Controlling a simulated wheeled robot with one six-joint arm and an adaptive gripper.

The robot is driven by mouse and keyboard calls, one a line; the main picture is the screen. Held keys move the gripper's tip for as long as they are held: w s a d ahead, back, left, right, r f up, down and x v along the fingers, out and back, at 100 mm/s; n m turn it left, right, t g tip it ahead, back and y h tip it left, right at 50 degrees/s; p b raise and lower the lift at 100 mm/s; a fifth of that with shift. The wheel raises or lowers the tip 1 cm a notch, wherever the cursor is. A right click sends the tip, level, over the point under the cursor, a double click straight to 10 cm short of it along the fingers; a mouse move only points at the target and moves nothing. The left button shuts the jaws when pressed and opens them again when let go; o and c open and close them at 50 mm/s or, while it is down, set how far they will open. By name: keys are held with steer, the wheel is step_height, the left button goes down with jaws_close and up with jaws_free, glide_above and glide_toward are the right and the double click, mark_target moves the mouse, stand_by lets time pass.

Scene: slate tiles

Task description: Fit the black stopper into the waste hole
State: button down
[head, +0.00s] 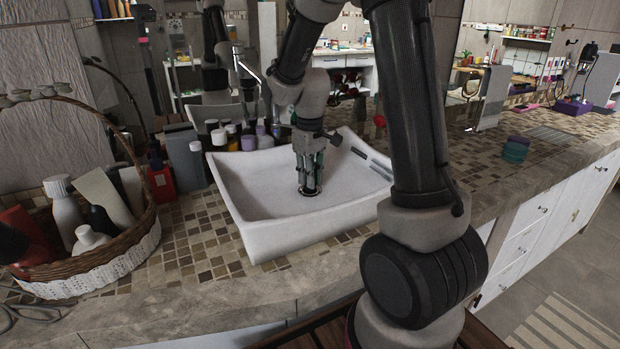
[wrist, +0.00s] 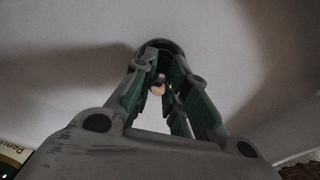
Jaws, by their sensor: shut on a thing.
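My gripper (head: 309,188) points straight down into the white basin (head: 262,232), with its fingertips low over the basin floor. The waste hole (head: 310,193) shows as a small ringed spot right below the fingertips. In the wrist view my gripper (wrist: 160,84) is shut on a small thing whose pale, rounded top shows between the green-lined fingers. The black stopper is mostly hidden by the fingers; a dark rounded edge (wrist: 162,47) shows just beyond the fingertips. I cannot tell whether the stopper is in the hole or just above it.
A wicker basket (head: 145,245) with bottles stands at the left. Several bottles line the back of the basin, near the mirror. A red bottle (head: 161,182) stands left of the basin. Teal and purple round containers (head: 515,150) sit at the right on the tiled counter.

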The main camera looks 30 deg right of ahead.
steer(key=shift+f, duration=0.3)
steer(key=shift+f, duration=0.15)
steer(key=shift+f, duration=0.4)
steer(key=shift+f, duration=0.1)
steer(key=c, duration=1.4)
jaws_free()
